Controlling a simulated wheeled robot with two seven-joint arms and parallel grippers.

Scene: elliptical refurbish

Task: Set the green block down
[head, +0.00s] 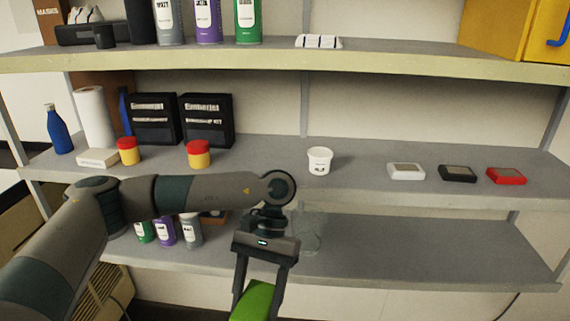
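My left gripper (255,298) hangs pointing down in front of the shelves, near the bottom edge of the head view. Its two fingers stand on either side of a green block (253,301) and appear closed on it. The block's lower part is cut off by the picture's edge. What lies beneath the block is out of view. My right gripper is not in view.
The middle shelf (440,190) holds a white tub (320,161), white, black and red devices, yellow jars with red lids and black cases. The lower shelf (420,255) holds spray cans (164,230) at left and a clear container (308,232); its right side is clear.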

